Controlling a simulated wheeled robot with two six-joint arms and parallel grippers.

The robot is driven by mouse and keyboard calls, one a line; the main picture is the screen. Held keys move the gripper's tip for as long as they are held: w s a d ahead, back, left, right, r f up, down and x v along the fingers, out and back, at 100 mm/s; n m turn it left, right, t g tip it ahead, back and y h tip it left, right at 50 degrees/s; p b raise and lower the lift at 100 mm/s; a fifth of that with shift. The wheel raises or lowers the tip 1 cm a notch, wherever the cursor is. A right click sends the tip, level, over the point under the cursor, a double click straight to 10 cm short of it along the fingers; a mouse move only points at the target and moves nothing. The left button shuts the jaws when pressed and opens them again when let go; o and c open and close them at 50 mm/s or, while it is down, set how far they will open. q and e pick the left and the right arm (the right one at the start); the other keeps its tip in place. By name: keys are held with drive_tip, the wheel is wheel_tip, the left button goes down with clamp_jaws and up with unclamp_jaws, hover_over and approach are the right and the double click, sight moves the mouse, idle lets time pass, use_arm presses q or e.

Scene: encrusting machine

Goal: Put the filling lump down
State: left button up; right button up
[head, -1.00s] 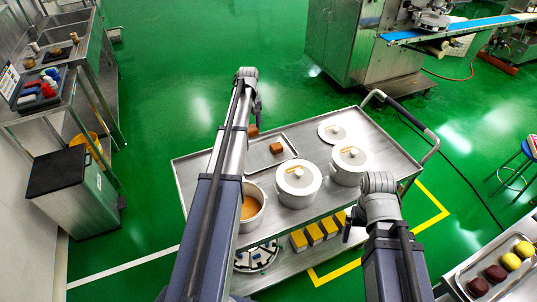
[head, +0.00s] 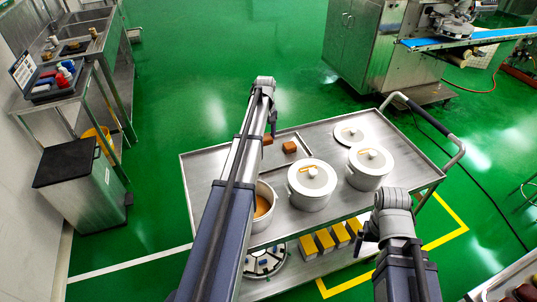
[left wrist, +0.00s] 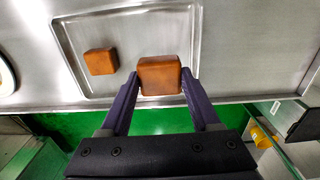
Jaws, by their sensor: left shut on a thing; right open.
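The filling lump (left wrist: 160,76) is a brown block between the fingers of my left gripper (left wrist: 160,88), which is shut on it. It overlaps the near rim of a shallow metal tray (left wrist: 72,55) in the left wrist view; whether it touches the tray I cannot tell. In the head view the held lump (head: 267,141) shows beside my left gripper (head: 272,131), partly hidden by the arm. A second brown lump (left wrist: 101,61) lies on the tray to its left; it also shows in the head view (head: 289,147). My right gripper (head: 362,238) is open and empty, near the cart's front edge.
The tray is on a steel cart (head: 215,162). Two lidded pots (head: 312,190) (head: 368,172), a loose lid (head: 349,133) and an open pot with orange contents (head: 262,208) stand close by. Yellow boxes (head: 325,241) are on the lower shelf.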

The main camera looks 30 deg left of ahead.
sight(265, 137)
use_arm(q)
drive_tip(key=shift+f+b, duration=3.35)
drive_tip(key=shift+f, duration=0.65)
drive_tip(key=shift+f, duration=0.2)
drive_tip(key=o, duration=1.4)
drive_tip(key=shift+r, duration=0.1)
drive_tip(key=shift+r, duration=0.15)
wheel_tip(265, 137, up, 12)
drive_tip(key=p, duration=1.2)
wheel_tip(265, 137, down, 12)
drive_tip(key=b, duration=1.2)
